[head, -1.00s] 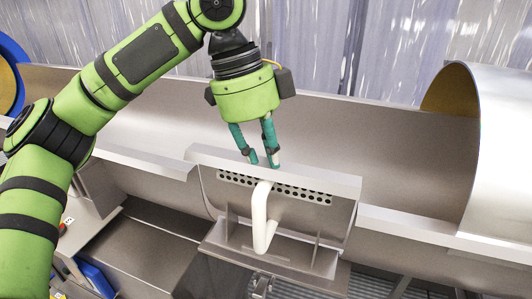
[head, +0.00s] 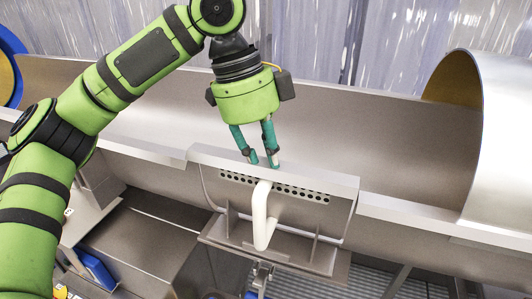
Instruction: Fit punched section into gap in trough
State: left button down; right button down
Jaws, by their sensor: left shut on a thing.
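The punched section (head: 225,199) is a grey metal piece with a flat top flange, a row of round holes and a white bent handle (head: 260,215). It stands at the gap in the long grey trough (head: 418,213), between the trough's left and right front rims. Its flange looks slightly higher than the rims at both ends. My left gripper (head: 264,163) points down with its teal fingers shut on the section's top flange. The section's lower edge and its seating are partly hidden. My right gripper is not in view.
A curved metal drum cover (head: 505,140) stands over the trough at the right. A ledge with brackets (head: 275,250) lies below the section. A blue-rimmed round part (head: 12,75) is at the far left. Strip curtains (head: 310,35) hang behind.

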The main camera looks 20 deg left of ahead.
pick_arm(q)
jog(key=shift+f+b, duration=0.35)
jog(key=shift+f, duration=0.7)
jog(key=c, duration=1)
grip_release()
jog(key=shift+c, duration=0.2)
jog(key=shift+f, duration=0.1)
jog(key=v, duration=1.2)
